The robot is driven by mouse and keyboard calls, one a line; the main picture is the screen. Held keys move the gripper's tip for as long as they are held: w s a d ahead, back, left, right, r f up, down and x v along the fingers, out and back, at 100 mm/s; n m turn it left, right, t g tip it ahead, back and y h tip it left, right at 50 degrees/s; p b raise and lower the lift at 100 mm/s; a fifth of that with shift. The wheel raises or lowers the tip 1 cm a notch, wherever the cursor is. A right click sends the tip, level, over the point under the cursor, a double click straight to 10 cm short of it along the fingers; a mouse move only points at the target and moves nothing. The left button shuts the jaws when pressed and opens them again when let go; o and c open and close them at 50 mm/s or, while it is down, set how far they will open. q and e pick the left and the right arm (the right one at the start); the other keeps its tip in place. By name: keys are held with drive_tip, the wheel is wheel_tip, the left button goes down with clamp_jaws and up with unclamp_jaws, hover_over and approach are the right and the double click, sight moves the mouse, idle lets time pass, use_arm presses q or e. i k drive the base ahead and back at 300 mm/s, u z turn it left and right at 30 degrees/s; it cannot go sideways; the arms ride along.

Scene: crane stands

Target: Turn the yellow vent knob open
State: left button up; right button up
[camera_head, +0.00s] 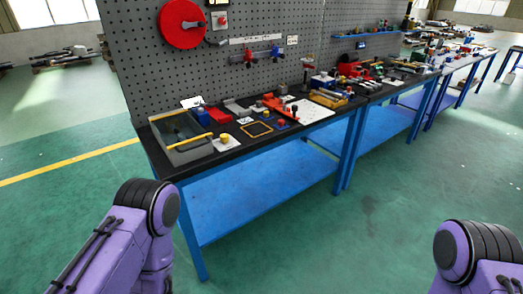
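A small yellow knob (225,137) sits on a white plate (231,144) on the near bench, just right of a grey clear-topped box (182,139). It looks like the vent knob, but it is too small to tell which way it is turned. Only purple and black links of my left and right arms show at the lower left and lower right. Both grippers are out of view, and no part of my arms touches the bench.
The blue-legged bench (270,136) has a black top with several small tools and a white board (313,117). A grey pegboard (150,60) with a red disc (181,24) stands behind. More benches continue right. The green floor (340,240) in front is clear.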

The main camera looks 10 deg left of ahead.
sight(224, 138)
drive_tip(key=z, duration=0.05)
drive_tip(key=k, duration=0.5)
drive_tip(key=z, duration=1.2)
drive_tip(key=i, duration=0.9)
drive_tip(key=u, duration=0.5)
drive_tip(key=i, duration=0.65)
drive_tip(key=u, duration=0.75)
